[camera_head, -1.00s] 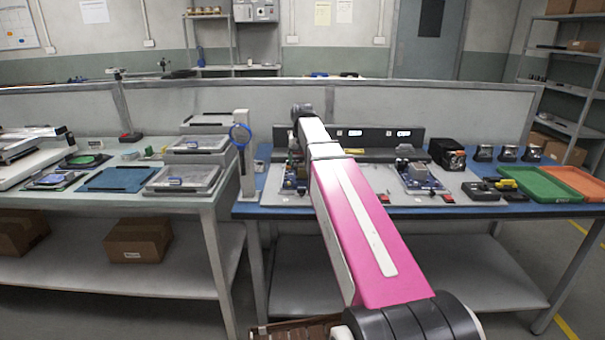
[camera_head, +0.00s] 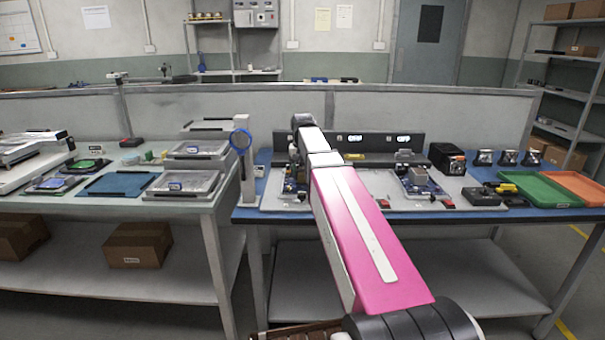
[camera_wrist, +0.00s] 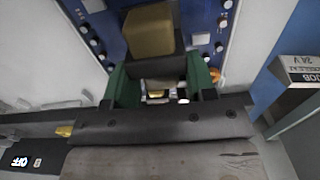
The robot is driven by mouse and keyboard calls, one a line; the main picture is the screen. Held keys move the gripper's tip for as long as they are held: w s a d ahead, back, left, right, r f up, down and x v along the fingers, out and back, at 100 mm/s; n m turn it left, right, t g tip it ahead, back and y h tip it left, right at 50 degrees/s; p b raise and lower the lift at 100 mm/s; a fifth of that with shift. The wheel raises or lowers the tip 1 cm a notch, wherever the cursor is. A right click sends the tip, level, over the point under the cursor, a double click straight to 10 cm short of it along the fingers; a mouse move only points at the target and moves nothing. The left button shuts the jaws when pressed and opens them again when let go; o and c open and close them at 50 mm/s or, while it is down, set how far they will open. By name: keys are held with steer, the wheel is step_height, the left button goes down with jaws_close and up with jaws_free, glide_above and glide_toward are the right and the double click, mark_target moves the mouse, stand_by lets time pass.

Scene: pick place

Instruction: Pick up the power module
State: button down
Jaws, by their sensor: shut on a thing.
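The power module (camera_wrist: 150,32) shows in the wrist view as a block with a tan top and a dark grey lower body. My gripper (camera_wrist: 157,82), with dark green fingers, is shut on its dark body. Metal pins or contacts show just below the block, between the fingers. Behind it is a blue circuit board (camera_wrist: 205,18) with small round and square parts; I cannot tell whether the module touches it.
A second board (camera_head: 418,182) with a grey block lies to the right on the blue bench. Farther right are a black device (camera_head: 447,158), a green tray (camera_head: 540,188) and an orange tray (camera_head: 583,186). A post with a blue ring (camera_head: 240,140) stands left of my arm.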

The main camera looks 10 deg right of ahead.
mark_target(303, 168)
step_height(303, 168, up, 14)
steer(key=shift+f, duration=0.2)
stand_by(1.4)
stand_by(0.4)
